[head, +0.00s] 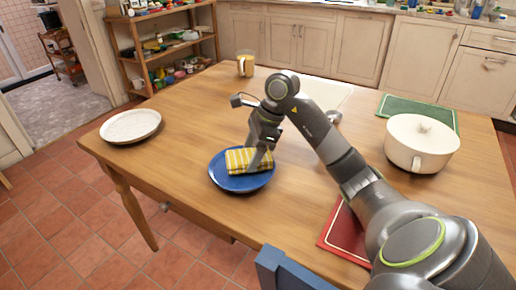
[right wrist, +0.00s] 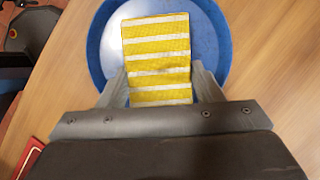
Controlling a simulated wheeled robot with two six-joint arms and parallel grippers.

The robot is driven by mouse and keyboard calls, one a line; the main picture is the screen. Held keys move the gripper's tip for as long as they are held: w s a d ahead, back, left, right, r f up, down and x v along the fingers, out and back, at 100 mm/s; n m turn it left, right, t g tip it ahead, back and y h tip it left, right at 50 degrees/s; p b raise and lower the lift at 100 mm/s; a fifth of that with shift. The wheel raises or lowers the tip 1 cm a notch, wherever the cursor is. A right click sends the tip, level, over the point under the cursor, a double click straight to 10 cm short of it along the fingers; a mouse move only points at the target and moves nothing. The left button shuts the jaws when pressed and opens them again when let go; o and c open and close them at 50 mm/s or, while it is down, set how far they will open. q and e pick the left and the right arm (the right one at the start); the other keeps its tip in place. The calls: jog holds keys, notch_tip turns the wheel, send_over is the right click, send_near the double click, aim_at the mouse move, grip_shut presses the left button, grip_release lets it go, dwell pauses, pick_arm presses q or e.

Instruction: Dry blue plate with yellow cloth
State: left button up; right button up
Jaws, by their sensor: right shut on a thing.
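The blue plate (head: 224,180) lies on the wooden table near its front edge. The yellow and white striped cloth (head: 243,159) is folded and rests on the plate. My right gripper (head: 256,165) is shut on the cloth, pointing down over the plate. In the right wrist view, the cloth (right wrist: 157,55) sits between the two fingers (right wrist: 160,84), with the blue plate (right wrist: 103,42) around and beneath it. The cloth covers the middle of the plate. My left gripper is not seen.
A red mat (head: 347,236) and a green mat (head: 410,107) lie there too. A blue chair (head: 290,272) is in front.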

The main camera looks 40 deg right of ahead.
jog(key=shift+w+a+r+p, duration=0.15)
jog(key=shift+w+p, duration=0.2)
jog(key=shift+p, duration=0.15)
jog(key=shift+w+a+r+p, duration=0.1)
jog(key=shift+w+p, duration=0.25)
jog(key=shift+p, duration=0.15)
jog(key=r+p, duration=0.1)
jog(key=r, duration=0.1)
jog(key=a+r, duration=0.1)
jog(key=shift+r+p, duration=0.35)
jog(key=shift+r, duration=0.05)
jog(key=shift+a+r, duration=0.15)
jog(key=shift+r, duration=0.1)
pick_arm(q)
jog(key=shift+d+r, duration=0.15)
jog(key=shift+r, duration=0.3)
pick_arm(e)
jog(key=shift+d, duration=0.2)
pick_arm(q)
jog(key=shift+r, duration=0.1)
pick_arm(e)
jog(key=shift+r, duration=0.15)
pick_arm(q)
jog(key=shift+p, duration=0.3)
